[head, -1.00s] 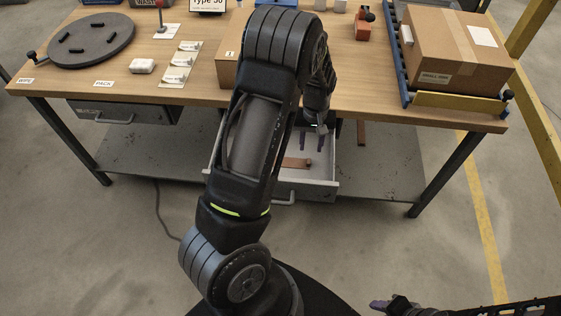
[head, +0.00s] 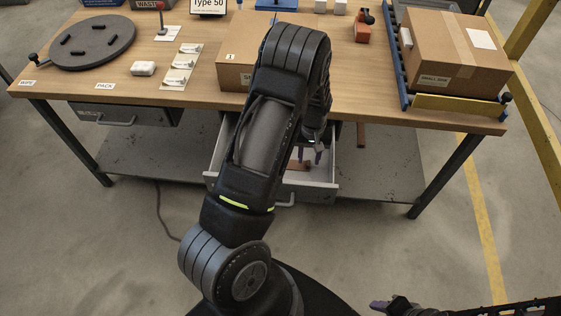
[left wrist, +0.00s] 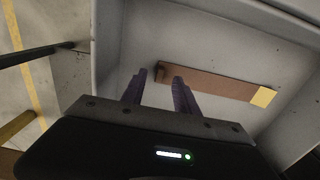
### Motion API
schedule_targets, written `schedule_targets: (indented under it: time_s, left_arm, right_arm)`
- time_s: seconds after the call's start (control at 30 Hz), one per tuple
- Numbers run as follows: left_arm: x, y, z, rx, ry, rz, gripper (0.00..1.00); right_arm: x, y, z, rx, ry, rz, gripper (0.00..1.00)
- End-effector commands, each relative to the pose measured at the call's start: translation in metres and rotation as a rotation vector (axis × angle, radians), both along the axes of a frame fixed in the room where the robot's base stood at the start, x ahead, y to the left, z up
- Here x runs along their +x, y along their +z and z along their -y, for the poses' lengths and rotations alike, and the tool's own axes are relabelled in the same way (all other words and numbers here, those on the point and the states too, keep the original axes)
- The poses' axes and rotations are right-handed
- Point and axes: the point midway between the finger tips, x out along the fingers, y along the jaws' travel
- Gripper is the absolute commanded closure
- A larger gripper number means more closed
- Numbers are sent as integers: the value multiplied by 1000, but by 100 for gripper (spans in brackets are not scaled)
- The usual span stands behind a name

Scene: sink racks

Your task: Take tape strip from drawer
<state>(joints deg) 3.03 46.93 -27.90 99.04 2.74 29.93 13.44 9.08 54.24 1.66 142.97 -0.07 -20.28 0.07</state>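The drawer (head: 327,178) under the table is pulled open. A brown tape strip with a yellow end (left wrist: 220,82) lies flat on the drawer floor in the left wrist view; in the head view a piece of it (head: 299,164) shows beside my gripper. My left gripper (head: 310,156) reaches down into the open drawer. Its two purple fingers (left wrist: 160,85) are apart, with nothing between them, near the strip's plain end. My right gripper (head: 380,305) is at the bottom right of the head view, far from the drawer; its fingers are too unclear to judge.
The wooden tabletop (head: 190,90) lies above the drawer. On it stand a cardboard box (head: 236,70), a larger carton (head: 455,50) on a blue and yellow rack, and a dark round disc (head: 92,42). A second drawer (head: 122,113) at left is shut.

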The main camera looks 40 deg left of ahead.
Motion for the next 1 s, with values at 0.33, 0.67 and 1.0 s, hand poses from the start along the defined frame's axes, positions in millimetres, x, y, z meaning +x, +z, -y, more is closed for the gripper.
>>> schedule_targets:
  time_s: [0.33,0.67,1.0]
  left_arm:
    - [1,-20,0,0,-1,1,64]
    - [0,-20,0,-1,-1,1,64]
    - [0,-20,0,-1,-1,1,82]
  right_arm:
    - [-1,2,0,-1,-1,-1,64]
    - [-1,2,0,-1,-1,-1,64]
    - [-1,2,0,-1,-1,-1,64]
